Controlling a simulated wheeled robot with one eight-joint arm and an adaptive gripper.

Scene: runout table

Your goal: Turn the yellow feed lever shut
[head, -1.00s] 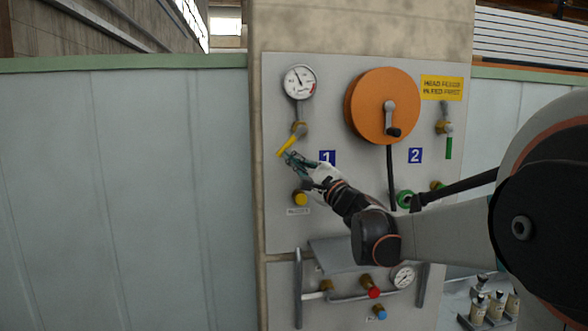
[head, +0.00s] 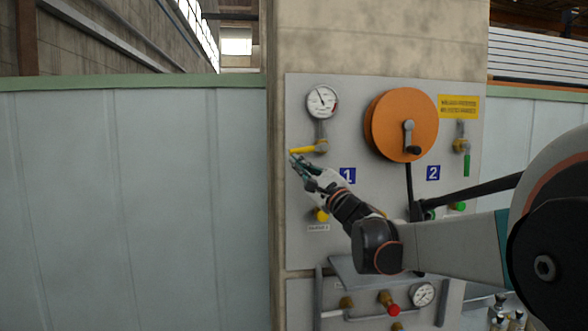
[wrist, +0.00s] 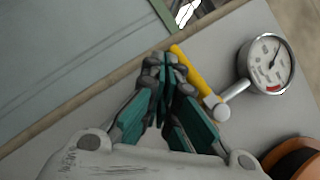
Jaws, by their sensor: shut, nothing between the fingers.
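The yellow feed lever (head: 305,150) sits on a brass valve below the upper left gauge. It points left from its pivot, almost level, its free end slightly low. In the wrist view the lever (wrist: 194,72) runs from the pivot up and left to its tip. My gripper (head: 294,158) is shut and empty. Its fingertips are just under the lever's free end. In the wrist view the closed fingertips (wrist: 164,64) lie right beside the lever's outer end; they seem to touch it, though I cannot be sure.
The gauge (head: 322,102) is above the lever. An orange hose reel (head: 385,120) with a crank and a green lever (head: 467,165) are to the right. A yellow knob (head: 321,215) is below my gripper. Left of the panel is a pale wall (head: 140,200).

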